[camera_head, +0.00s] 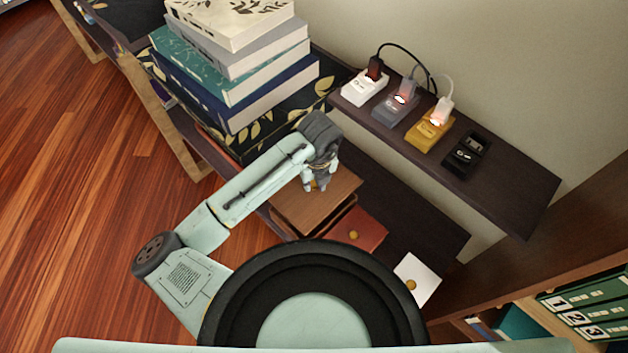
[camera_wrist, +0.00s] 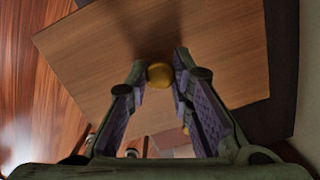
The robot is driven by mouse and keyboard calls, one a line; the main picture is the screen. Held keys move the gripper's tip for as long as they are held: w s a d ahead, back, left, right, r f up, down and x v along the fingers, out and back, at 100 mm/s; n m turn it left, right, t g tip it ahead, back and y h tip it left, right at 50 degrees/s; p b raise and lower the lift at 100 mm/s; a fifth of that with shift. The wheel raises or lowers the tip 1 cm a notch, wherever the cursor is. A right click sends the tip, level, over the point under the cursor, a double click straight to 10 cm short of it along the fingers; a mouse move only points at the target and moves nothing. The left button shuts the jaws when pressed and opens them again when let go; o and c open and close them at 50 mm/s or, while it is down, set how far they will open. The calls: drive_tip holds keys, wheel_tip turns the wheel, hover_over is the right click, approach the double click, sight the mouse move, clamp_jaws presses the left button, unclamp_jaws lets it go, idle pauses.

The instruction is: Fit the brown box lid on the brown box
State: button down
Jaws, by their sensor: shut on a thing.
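The brown box lid (camera_head: 338,190) is a flat wood-grained square with a gold knob (camera_wrist: 160,75). My gripper (camera_head: 318,188) is shut on the knob, which shows between the fingertips in the wrist view (camera_wrist: 159,76). The lid (camera_wrist: 215,50) fills most of that view. In the head view the lid is over the brown box (camera_head: 347,210), whose rim and dark inside show along the lid's lower right edge. The lid looks shifted toward the upper left of the box. The rest of the box is hidden under the lid. I cannot tell whether they touch.
A red lid (camera_head: 370,229) and a white lid (camera_head: 421,270), each with a gold knob, lie to the lower right. A stack of books (camera_head: 240,75) stands at the upper left. A dark upper shelf (camera_head: 510,185) with several small switch blocks overhangs the right side.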

sight(316, 187)
drive_tip(key=shift+f+b, duration=2.4)
drive_tip(key=shift+f, duration=0.5)
drive_tip(key=shift+f+b, duration=1.05)
drive_tip(key=shift+b, duration=0.05)
drive_tip(key=c, duration=1.3)
unclamp_jaws()
drive_tip(key=shift+c, duration=0.2)
drive_tip(key=r, duration=0.4)
drive_tip(key=s+r, duration=0.1)
drive_tip(key=r, duration=0.7)
drive_tip(key=shift+s+d, duration=0.15)
drive_tip(key=shift+d, duration=0.2)
